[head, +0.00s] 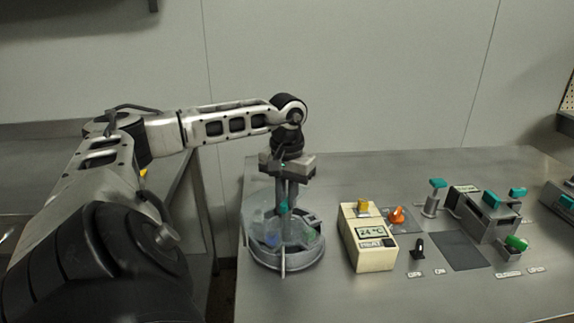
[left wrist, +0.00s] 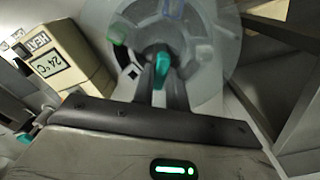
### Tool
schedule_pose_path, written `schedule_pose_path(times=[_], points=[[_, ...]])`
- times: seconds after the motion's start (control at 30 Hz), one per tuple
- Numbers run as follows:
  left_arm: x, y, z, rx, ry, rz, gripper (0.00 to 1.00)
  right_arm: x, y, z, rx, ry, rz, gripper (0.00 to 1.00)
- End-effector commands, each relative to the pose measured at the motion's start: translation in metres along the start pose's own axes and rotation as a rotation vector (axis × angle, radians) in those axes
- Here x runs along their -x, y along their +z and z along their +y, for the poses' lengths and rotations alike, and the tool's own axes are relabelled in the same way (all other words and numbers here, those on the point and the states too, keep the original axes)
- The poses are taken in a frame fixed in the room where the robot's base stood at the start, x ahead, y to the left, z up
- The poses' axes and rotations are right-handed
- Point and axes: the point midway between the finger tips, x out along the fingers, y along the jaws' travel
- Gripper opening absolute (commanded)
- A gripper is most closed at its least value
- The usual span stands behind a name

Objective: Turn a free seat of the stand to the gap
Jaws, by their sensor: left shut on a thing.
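The round stand (head: 284,258) is on the left part of the metal table, with a grey base ring and a clear guard (head: 256,222) around part of it. My left gripper (head: 285,204) points down over its middle, shut on the teal handle (left wrist: 161,70). A blue piece (head: 270,239) and a green piece (head: 311,236) show low inside the stand. The left wrist view also shows the green piece (left wrist: 117,36) and the blue piece (left wrist: 173,8) near the rim. I cannot tell which seats are free or where the gap is. My right gripper is out of view.
A cream box (head: 369,245) reading 24 °C stands close right of the stand. Further right are an orange knob (head: 397,215), a black knob (head: 417,248), a dark square pad (head: 458,250) and a grey unit with teal parts (head: 487,215). The table's left edge is near the stand.

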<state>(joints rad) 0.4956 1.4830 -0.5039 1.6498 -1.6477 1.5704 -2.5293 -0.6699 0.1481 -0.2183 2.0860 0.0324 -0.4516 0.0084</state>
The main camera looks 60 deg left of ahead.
Motion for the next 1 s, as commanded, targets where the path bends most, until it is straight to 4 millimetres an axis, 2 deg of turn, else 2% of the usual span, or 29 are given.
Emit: schedule_pose_path(times=[0.5,1.0], points=[[0.0013,-0.0010,0.0000,-0.240,0.000,0.005,0.00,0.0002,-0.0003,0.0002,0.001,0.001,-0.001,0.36],[0.0013,-0.0011,-0.0001,-0.348,0.000,0.005,0.00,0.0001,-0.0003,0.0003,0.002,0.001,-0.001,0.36]])
